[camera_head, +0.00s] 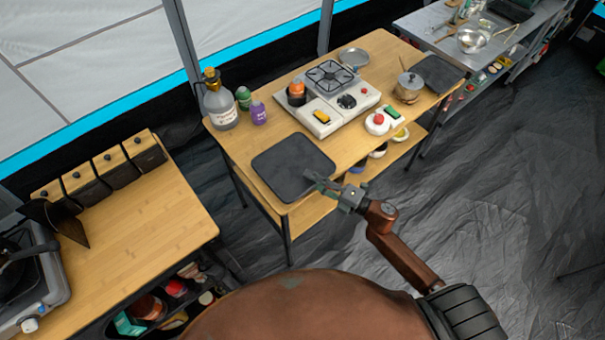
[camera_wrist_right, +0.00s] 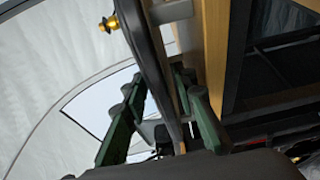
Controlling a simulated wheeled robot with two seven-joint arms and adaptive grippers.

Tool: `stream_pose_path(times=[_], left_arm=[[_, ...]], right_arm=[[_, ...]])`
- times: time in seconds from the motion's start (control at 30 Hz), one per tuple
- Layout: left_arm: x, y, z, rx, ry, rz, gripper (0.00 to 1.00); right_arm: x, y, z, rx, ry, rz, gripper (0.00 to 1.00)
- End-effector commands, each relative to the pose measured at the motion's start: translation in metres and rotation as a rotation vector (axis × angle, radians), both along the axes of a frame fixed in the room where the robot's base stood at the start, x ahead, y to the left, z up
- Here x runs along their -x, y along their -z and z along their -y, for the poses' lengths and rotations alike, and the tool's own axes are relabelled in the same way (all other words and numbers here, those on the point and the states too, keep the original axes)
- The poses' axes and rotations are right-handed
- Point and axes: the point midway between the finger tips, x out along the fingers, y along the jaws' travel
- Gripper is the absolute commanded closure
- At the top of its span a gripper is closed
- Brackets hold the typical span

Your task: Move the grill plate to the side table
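The grill plate, a dark flat square (camera_head: 291,163), lies on the near left end of the wooden table (camera_head: 240,147). My right gripper (camera_head: 315,182) is at the plate's near right edge. In the right wrist view, my right gripper (camera_wrist_right: 160,95) is open, with its green-sided fingers on either side of the plate's dark edge (camera_wrist_right: 148,50). A gap shows between the left finger and the plate; contact on the other side is unclear. A second dark square plate (camera_head: 438,72) lies at the table's far right end. My left gripper is not in view.
The wooden table also holds a stove (camera_head: 335,100), bottles (camera_head: 219,105) and a pot (camera_head: 408,88). Another wooden table (camera_head: 150,212) stands at left, with clear space in its middle. A metal table (camera_head: 430,28) stands at the back right.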

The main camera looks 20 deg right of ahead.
Motion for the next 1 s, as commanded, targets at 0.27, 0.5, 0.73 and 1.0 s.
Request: stream_pose_path(times=[0.27, 0.5, 0.73, 1.0], left_arm=[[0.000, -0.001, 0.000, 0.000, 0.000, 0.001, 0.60], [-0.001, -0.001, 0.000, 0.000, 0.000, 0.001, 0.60], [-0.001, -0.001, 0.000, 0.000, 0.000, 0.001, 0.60], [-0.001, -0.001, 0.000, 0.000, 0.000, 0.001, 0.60]], right_arm=[[0.042, 0.000, 0.035, 0.001, 0.002, -0.002, 0.74], [0.055, 0.000, 0.046, 0.000, 0.001, 0.000, 0.74], [0.056, 0.001, 0.047, -0.002, 0.003, -0.003, 0.74], [0.045, 0.109, 0.107, -0.147, 0.242, -0.265, 0.74]])
